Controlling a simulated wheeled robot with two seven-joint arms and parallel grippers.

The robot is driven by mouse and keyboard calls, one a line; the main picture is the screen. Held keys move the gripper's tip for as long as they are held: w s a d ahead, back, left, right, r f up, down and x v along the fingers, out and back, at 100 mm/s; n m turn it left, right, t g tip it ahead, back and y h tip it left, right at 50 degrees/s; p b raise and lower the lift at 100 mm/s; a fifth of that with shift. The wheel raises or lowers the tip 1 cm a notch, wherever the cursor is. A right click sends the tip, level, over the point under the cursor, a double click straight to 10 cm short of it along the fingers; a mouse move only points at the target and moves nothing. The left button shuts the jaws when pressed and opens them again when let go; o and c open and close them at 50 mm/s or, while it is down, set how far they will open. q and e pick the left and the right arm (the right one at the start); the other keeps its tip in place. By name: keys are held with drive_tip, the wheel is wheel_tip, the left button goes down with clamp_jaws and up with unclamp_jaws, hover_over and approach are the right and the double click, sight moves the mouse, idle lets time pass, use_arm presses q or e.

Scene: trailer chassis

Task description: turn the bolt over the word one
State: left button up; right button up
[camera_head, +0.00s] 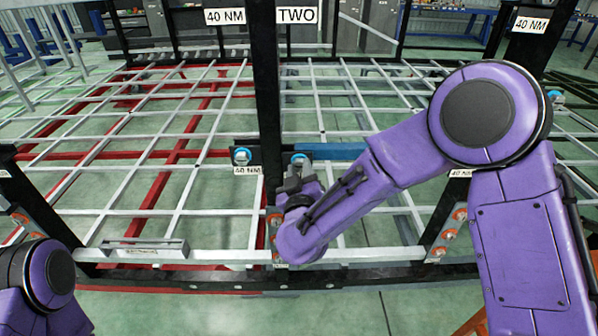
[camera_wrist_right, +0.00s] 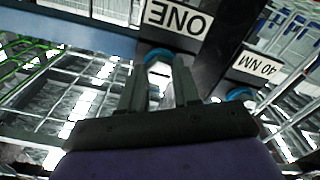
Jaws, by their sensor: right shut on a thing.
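In the right wrist view the white label with the word ONE (camera_wrist_right: 178,18) shows upside down on a black plate. A bolt with a blue ring (camera_wrist_right: 157,54) sits beside this label. My right gripper (camera_wrist_right: 160,78) has its two fingers on either side of that bolt and is shut on it; the fingers partly hide the bolt head. In the head view the blue-ringed bolt (camera_head: 300,157) shows just above my right gripper (camera_head: 298,178). The word ONE cannot be seen in the head view. My left arm shows at the lower left, but its gripper is out of view.
A second blue-ringed bolt (camera_head: 241,156) sits to the left, above a 40 NM label (camera_head: 248,171). A black upright post (camera_head: 267,100) stands between the bolts. Orange-ringed bolts (camera_head: 450,234) line the right bracket. The white grid (camera_head: 120,190) spreads behind the black front rail.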

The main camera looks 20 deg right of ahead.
drive_tip(key=m+b, duration=0.2)
drive_tip(key=m, duration=0.4)
drive_tip(key=shift+f+m, duration=0.15)
drive_tip(key=shift+m, duration=0.15)
drive_tip(key=m+b, duration=0.3)
drive_tip(key=m, duration=0.3)
drive_tip(key=shift+f, duration=0.15)
drive_tip(key=m+b, duration=0.4)
drive_tip(key=m, duration=0.2)
drive_tip(key=shift+a+f+m, duration=0.1)
drive_tip(key=shift+f+m, duration=0.05)
drive_tip(key=shift+m, duration=0.15)
drive_tip(key=m+b, duration=2.5)
drive_tip(key=b, duration=0.3)
drive_tip(key=shift+m, duration=0.4)
drive_tip(key=shift+r+m+b, duration=0.3)
drive_tip(key=shift+m+b, duration=0.7)
drive_tip(key=shift+m, duration=0.1)
